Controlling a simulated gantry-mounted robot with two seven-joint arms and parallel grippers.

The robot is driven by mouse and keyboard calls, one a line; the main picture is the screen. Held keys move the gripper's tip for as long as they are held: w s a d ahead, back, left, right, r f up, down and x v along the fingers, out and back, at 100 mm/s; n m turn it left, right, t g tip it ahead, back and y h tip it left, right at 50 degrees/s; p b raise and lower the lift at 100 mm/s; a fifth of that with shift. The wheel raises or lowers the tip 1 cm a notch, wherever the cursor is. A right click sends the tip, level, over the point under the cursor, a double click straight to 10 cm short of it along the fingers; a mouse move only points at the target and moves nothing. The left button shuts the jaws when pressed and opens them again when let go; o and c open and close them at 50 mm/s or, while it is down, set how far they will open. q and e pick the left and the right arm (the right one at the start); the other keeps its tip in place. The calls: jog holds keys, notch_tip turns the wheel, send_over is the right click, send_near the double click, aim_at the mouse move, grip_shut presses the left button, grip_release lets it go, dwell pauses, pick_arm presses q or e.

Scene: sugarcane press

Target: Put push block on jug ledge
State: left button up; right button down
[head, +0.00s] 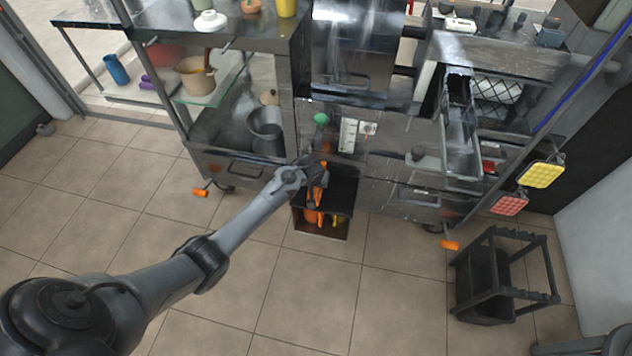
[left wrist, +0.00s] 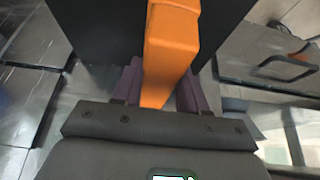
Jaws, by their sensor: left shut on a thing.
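My left gripper (head: 314,170) reaches in from the left at the front of the steel press cart. It is shut on a long orange block, which I take for the push block (head: 318,194). In the left wrist view the orange block (left wrist: 171,45) stands out between the two dark fingers of the left gripper (left wrist: 162,88). The dark open-fronted compartment (head: 342,190) is right behind the gripper; it may be the jug ledge, but I cannot tell for sure. The gripper hides part of it. My right gripper is not in view.
Orange and yellow items (head: 313,216) lie low in the dark compartment. A green knob (head: 321,118) sits above. Drawers with handles (head: 418,196) flank it. A steel chute (head: 460,130) stands at the right. A black rack (head: 495,275) is on the floor.

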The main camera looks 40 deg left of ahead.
pick_arm(q)
jog(key=shift+f, duration=0.1)
jog(key=o, duration=1.2)
jog(key=p+v, duration=0.7)
jog(key=v, duration=0.5)
jog(key=s+d+r+m+h, duration=0.1)
jog(key=s+d+r+m, duration=0.1)
jog(key=s+d, duration=0.4)
jog(key=s+d+r+m+h, duration=0.1)
jog(key=s+d, duration=0.4)
jog(key=s, duration=0.8)
jog(key=s+d+r+m+g, duration=0.1)
jog(key=s+d+r+m, duration=0.2)
jog(key=s, duration=0.6)
jog(key=shift+s+d+r+m+h, duration=0.15)
jog(key=shift+d+m, duration=0.2)
jog(key=shift+d, duration=0.25)
jog(key=shift+s+d+r+m+h, duration=0.1)
jog(key=shift+d+m, duration=0.2)
jog(key=shift+d, duration=0.3)
jog(key=shift+s+d+r+m+h, duration=0.15)
jog(key=shift+d+m, duration=0.2)
jog(key=shift+d, duration=0.3)
